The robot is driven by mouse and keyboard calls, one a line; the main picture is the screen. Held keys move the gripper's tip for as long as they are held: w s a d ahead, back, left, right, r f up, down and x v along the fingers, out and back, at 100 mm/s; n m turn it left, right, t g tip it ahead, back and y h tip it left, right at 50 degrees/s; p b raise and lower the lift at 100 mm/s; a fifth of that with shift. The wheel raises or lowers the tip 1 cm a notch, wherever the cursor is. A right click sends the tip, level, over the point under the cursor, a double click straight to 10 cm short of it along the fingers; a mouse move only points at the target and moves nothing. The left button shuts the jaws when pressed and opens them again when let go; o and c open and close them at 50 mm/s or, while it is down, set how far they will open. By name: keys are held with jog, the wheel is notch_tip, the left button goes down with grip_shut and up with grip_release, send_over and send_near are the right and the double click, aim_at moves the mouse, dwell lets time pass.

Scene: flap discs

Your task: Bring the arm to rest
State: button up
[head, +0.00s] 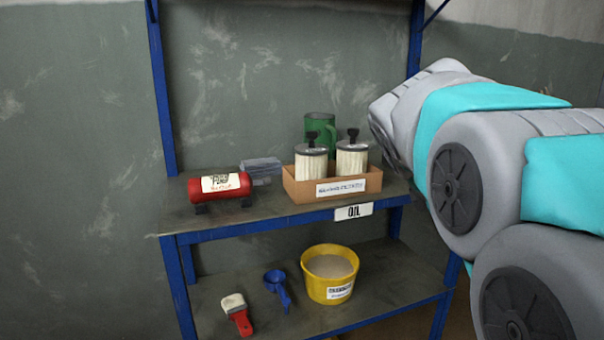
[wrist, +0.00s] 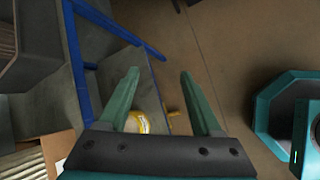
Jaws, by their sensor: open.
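My arm (head: 470,140) reaches in from the right of the head view, in grey and teal, beside the right end of the shelf unit. My gripper does not show in the head view. In the wrist view my gripper (wrist: 160,85) has its two green fingers apart, with nothing between them. The fingers point past the shelf's blue frame toward the brown floor. Part of the yellow bucket (wrist: 137,122) shows beyond the left finger, partly hidden by it.
The lower shelf holds a brush (head: 236,312), a blue scoop (head: 278,287) and the yellow bucket (head: 330,274). Floor (wrist: 210,45) shows clear beyond the fingers.

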jog(key=s+a+f+m+g+y+p, duration=0.1)
jog(key=s+a+f+m, duration=0.3)
jog(key=s, duration=0.6)
jog(key=s+a+f+m+g+y+p, duration=0.2)
jog(key=s+f+m, duration=0.4)
jog(key=s, duration=0.4)
jog(key=s+a+f+m+g+y+p, duration=0.1)
jog(key=s+a+f+m, duration=0.4)
jog(key=s, duration=0.5)
jog(key=shift+s+a+f+g+y, duration=0.4)
jog(key=shift+f+g+y, duration=0.55)
jog(key=shift+y, duration=0.25)
